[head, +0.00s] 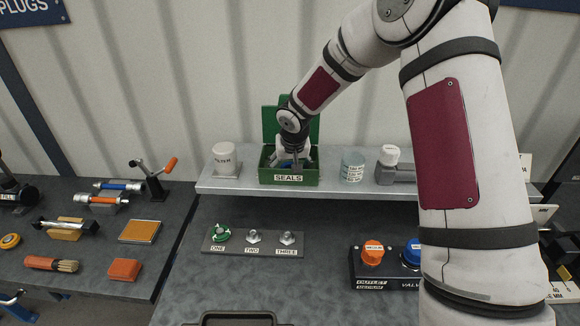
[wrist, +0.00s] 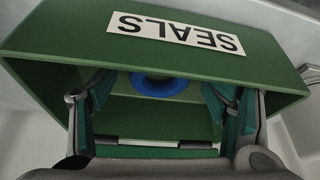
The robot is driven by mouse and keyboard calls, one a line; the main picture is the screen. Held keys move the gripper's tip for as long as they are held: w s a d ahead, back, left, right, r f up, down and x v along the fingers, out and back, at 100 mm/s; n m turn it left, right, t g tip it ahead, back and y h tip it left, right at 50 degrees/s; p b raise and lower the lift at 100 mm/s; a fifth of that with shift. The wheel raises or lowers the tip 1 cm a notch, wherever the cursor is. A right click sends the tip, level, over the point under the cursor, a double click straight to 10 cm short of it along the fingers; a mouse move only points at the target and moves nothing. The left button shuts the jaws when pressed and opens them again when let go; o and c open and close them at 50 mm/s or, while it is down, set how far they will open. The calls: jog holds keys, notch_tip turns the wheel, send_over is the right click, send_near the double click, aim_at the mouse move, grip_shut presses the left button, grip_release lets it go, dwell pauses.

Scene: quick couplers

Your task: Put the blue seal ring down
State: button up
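The blue seal ring (wrist: 160,86) is inside the green SEALS box (wrist: 60,42), partly hidden by the box's labelled wall in the wrist view. My gripper (wrist: 158,98) reaches down into the box. Its two fingers stand apart on either side of the ring, with a visible gap to it on both sides. In the head view my gripper (head: 291,163) is over the green box (head: 289,180), and a bit of blue shows between the fingers. Whether the ring rests on the box floor is hard to see.
The box stands on a grey shelf (head: 240,187), its lid raised behind. A white filter cup (head: 225,158) is left of it, a clear jar (head: 352,166) right. Below are a rack with couplers labelled ONE (head: 221,232), TWO and THREE, and a valve block (head: 375,283).

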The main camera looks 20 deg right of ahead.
jog(key=shift+s, duration=0.1)
jog(key=shift+r, duration=0.3)
jog(key=d+v, duration=0.1)
jog(key=v, duration=1)
jog(key=s+d+r+h, duration=0.1)
jog(key=s+r+h, duration=0.1)
jog(key=s+r, duration=1.3)
jog(key=s+n+t+y, duration=0.1)
jog(key=s+y, duration=0.1)
jog(key=s, duration=1.7)
jog(key=shift+a+f+y, duration=0.3)
jog(key=shift+a, duration=0.05)
